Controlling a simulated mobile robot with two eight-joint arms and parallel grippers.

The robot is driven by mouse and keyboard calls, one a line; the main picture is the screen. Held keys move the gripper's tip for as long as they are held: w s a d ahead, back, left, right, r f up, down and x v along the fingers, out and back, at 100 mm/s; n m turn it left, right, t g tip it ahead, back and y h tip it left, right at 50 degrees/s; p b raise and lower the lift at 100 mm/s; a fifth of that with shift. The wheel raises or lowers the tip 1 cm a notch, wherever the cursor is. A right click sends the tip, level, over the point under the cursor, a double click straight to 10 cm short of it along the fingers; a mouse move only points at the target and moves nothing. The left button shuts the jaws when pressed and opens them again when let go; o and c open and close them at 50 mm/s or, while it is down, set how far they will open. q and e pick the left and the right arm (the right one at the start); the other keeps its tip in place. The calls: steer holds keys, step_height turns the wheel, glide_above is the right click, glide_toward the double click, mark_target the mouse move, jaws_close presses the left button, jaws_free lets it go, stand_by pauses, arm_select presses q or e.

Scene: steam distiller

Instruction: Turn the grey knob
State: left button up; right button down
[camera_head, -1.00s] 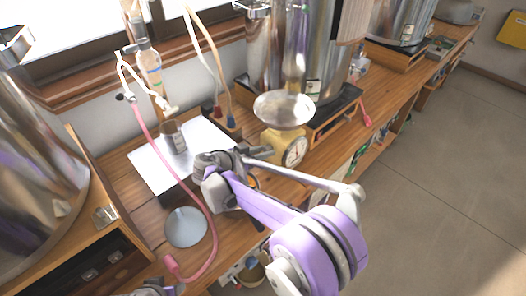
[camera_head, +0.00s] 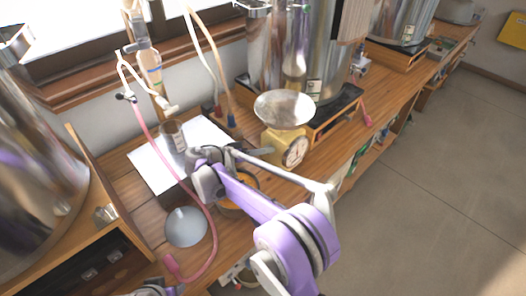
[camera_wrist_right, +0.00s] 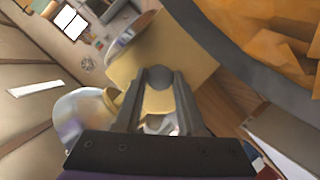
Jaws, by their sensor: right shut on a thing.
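A yellow kitchen scale (camera_head: 272,143) with a round dial and a metal pan stands on the wooden bench, mid-picture in the head view. My right gripper (camera_head: 262,151) reaches the scale's left side. In the right wrist view its two fingers (camera_wrist_right: 158,82) are shut on a round grey knob (camera_wrist_right: 158,76) in front of the yellow scale body (camera_wrist_right: 160,45). In the head view the knob is hidden by the fingers. A grey and purple part of mine shows at the bottom edge of the head view; the jaws of my left gripper cannot be made out.
A bowl of orange pieces (camera_wrist_right: 275,35) lies close to my right gripper. A white sheet (camera_head: 150,170) with a brown jar (camera_head: 173,136) is left of it. A pink hose (camera_head: 165,165) and a grey-blue disc (camera_head: 186,227) are nearer. Metal vats stand at the left and back.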

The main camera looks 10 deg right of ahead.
arm_select(q)
steer(key=shift+f+b, duration=0.3)
steer(key=shift+f, duration=0.05)
steer(key=shift+f+b, duration=0.55)
steer(key=shift+f, duration=0.05)
arm_select(e)
steer(key=shift+w+a+f+n+g+h, duration=0.1)
steer(key=shift+n+g+h, duration=0.25)
steer(key=shift+n+h, duration=0.55)
steer(key=shift+w+f+n+g+h, duration=0.1)
steer(key=shift+n+g+h, duration=0.3)
steer(key=shift+n, duration=1)
steer(key=c, duration=0.5)
jaws_free()
arm_select(q)
steer(key=shift+r, duration=0.2)
arm_select(e)
steer(key=v, duration=1.1)
steer(key=shift+s+d+r, duration=0.1)
steer(key=shift+s+d, duration=0.05)
steer(key=shift+d, duration=0.05)
